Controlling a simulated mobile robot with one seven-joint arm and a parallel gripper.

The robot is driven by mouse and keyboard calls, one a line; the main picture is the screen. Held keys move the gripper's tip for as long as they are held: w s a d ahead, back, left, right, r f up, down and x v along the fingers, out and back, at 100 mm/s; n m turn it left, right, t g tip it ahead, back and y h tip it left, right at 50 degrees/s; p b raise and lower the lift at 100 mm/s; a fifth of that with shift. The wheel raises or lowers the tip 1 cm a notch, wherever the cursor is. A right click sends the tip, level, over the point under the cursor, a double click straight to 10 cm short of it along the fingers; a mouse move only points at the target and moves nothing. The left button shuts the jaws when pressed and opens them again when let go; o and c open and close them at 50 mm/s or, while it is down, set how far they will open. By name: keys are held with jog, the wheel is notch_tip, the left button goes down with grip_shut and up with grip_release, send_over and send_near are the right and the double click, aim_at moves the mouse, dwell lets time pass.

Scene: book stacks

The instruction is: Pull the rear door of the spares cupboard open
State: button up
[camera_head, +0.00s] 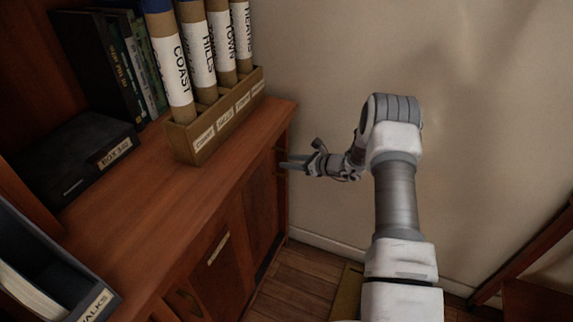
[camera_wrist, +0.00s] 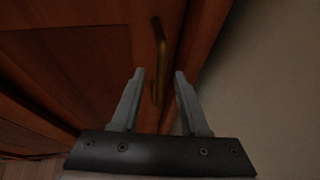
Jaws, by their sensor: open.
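The spares cupboard (camera_head: 172,222) is a reddish-brown wooden cabinet at the left and centre of the head view. Its rear door (camera_head: 262,212) is the panel nearest the wall and looks shut. In the wrist view the door (camera_wrist: 88,62) fills the left and middle, with a brass bar handle (camera_wrist: 161,45) running upright. My gripper (camera_head: 283,162) reaches in from the right at the cupboard's far end. In the wrist view my gripper (camera_wrist: 160,74) is open, and the handle lines up between its two fingers. I cannot tell whether either finger touches it.
A wooden holder (camera_head: 215,128) with several labelled tubes stands on the cupboard top, near its far end. A black box (camera_head: 75,160) and books (camera_head: 130,60) are further left. The plain wall (camera_head: 330,70) is close behind and right of my gripper. Wooden floor (camera_head: 300,275) shows below.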

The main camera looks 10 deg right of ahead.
jog(key=shift+x, duration=1)
jog(key=shift+c, duration=0.2)
grip_shut()
dwell(0.6)
